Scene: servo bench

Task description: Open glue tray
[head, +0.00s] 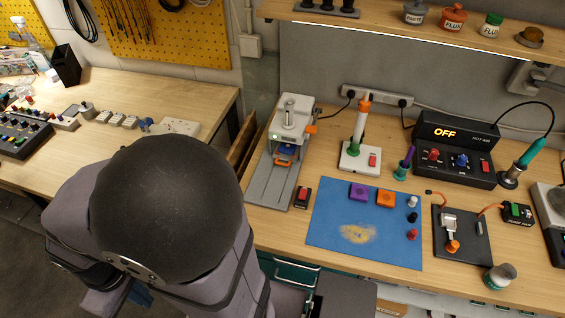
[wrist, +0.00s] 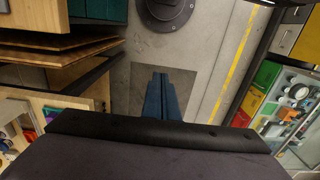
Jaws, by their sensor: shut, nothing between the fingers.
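My gripper (wrist: 160,80) shows in the wrist view as two dark blue fingers pressed together, with nothing between them. It points down over the concrete floor, away from the bench top. In the head view it is mostly hidden behind my own arm. I cannot pick out a labelled glue tray for sure. A teal drawer front (head: 278,265) with a silver handle shows under the bench's front edge, partly hidden by my arm. A white and grey machine (head: 291,117) with a blue and orange part in its opening stands at the bench's left end.
A blue mat (head: 330,240) on the bench holds a purple block (head: 359,191), an orange block (head: 386,198) and small knobs. A hot-air unit (head: 452,150) reads OFF. A second table (head: 160,85) stands left. Open floor (wrist: 205,60) lies around my gripper.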

